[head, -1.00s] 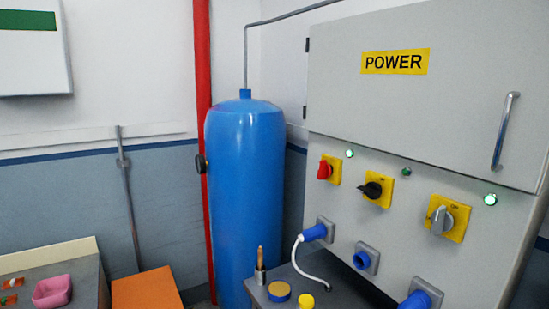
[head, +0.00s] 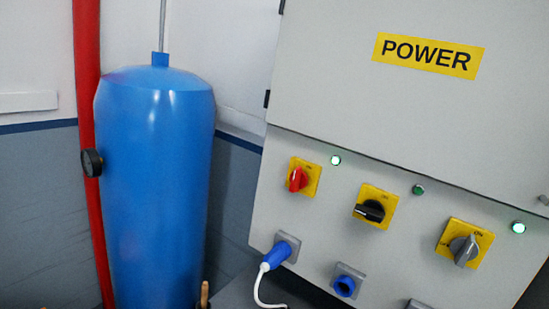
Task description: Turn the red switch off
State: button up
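The red switch (head: 298,179) is a rotary knob on a yellow square plate, at the left of a row of three on the grey power cabinet (head: 400,120). Its knob looks tilted slightly from upright; the plate's lettering is too small to read. A small lamp (head: 335,160) at its upper right is lit pale green. To its right are a black switch (head: 370,211) and a grey switch (head: 465,250), each on a yellow plate. My gripper is not in view, and nothing touches the red switch.
A blue plug (head: 277,254) with a white cable sits below the red switch. An empty blue socket (head: 345,286) is right of it. The space before the switches looks clear.

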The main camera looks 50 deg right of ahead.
aim_at(299, 180)
jog(key=z, duration=0.35)
jog(key=i, duration=0.9)
jog(key=z, duration=0.55)
